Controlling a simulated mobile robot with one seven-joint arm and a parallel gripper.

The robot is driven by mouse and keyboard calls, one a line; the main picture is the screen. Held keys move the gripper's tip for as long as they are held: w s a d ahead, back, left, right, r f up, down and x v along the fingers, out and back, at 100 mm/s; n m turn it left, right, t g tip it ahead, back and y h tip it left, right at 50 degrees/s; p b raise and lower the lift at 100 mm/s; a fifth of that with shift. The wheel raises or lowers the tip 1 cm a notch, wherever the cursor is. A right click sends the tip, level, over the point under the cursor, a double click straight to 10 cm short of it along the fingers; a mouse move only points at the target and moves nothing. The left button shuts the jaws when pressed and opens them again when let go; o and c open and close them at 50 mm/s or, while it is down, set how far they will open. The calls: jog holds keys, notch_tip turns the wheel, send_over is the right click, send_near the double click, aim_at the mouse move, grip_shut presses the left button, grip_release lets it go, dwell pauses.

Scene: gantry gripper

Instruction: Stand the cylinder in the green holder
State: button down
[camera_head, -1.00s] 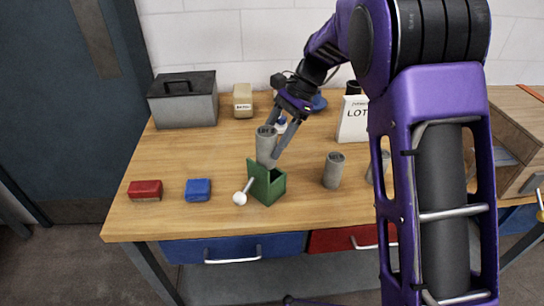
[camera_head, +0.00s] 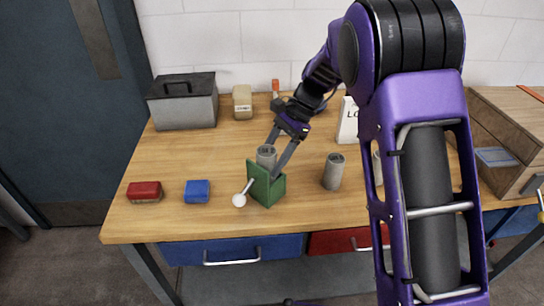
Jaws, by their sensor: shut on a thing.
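A grey cylinder (camera_head: 266,157) stands upright with its lower part hidden behind the front wall of the green holder (camera_head: 267,188). It appears to be inside the holder; how deep its bottom sits cannot be seen. My gripper (camera_head: 274,162) reaches down from the upper right and is shut on the cylinder, one finger at its left rear and one at its right. A white ball-ended rod (camera_head: 240,200) sticks out at the holder's front left.
Another grey cylinder (camera_head: 333,172) stands right of the holder, with one more partly behind my arm. A red block (camera_head: 145,192) and a blue block (camera_head: 197,191) lie left. A toolbox (camera_head: 185,105), small box (camera_head: 242,102) and white sign (camera_head: 348,122) stand behind.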

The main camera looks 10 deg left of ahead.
jog(key=shift+c, duration=0.6)
grip_release()
jog(key=shift+r, duration=0.1)
jog(key=shift+r, duration=0.3)
jog(key=p+v, duration=0.1)
jog(key=v, duration=1.1)
jog(key=shift+r, duration=0.25)
